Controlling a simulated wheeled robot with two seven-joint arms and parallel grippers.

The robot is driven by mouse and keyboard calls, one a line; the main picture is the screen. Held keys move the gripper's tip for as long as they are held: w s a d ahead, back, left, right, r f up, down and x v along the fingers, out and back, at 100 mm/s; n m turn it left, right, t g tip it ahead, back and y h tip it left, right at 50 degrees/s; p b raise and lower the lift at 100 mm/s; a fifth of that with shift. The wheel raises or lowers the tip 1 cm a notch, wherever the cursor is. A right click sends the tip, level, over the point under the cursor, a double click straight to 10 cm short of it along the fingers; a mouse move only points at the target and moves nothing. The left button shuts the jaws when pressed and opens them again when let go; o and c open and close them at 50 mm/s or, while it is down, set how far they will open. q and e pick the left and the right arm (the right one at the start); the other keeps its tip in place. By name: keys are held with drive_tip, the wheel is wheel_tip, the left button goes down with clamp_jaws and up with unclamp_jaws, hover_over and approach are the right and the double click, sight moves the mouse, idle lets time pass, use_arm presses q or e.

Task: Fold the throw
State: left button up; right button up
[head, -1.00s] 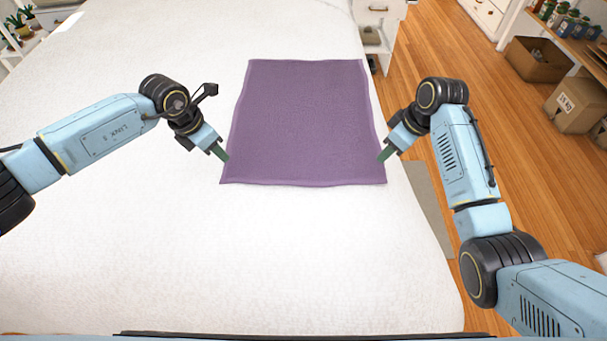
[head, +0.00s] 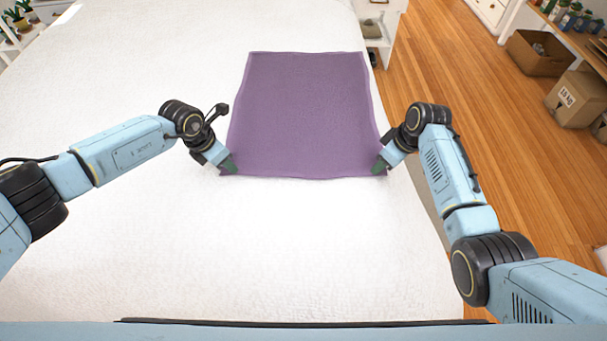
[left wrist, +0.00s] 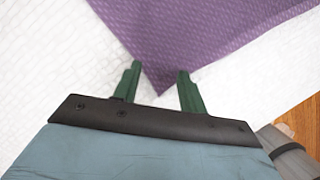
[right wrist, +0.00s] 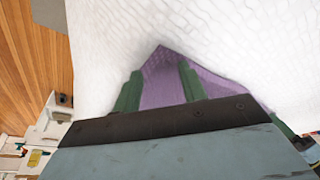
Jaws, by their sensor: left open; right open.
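The purple throw (head: 305,115) lies flat and spread out on the white bed. My left gripper (head: 230,168) is at its near left corner. In the left wrist view the open green fingers (left wrist: 160,82) stand on either side of that corner of the throw (left wrist: 165,50). My right gripper (head: 380,167) is at the near right corner. In the right wrist view its open fingers (right wrist: 160,85) straddle that corner of the throw (right wrist: 163,75). I cannot tell whether any finger touches the cloth.
The white bed (head: 150,270) has free room to the left and in front of the throw. Its right edge drops to a wooden floor (head: 450,80). Cardboard boxes (head: 575,98) and a shelf of jars (head: 575,25) stand at the right. Potted plants (head: 18,15) are at far left.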

use_arm(q)
drive_tip(key=shift+f, duration=0.3)
use_arm(e)
drive_tip(key=shift+f, duration=0.25)
use_arm(q)
drive_tip(key=shift+r, duration=0.1)
use_arm(e)
drive_tip(key=shift+r, duration=0.1)
use_arm(q)
drive_tip(key=shift+c, duration=0.4)
use_arm(e)
drive_tip(key=shift+c, duration=0.4)
use_arm(q)
drive_tip(key=shift+s+a, duration=0.1)
drive_tip(key=shift+a, duration=0.05)
clamp_jaws()
use_arm(e)
clamp_jaws()
drive_tip(key=shift+d, duration=0.1)
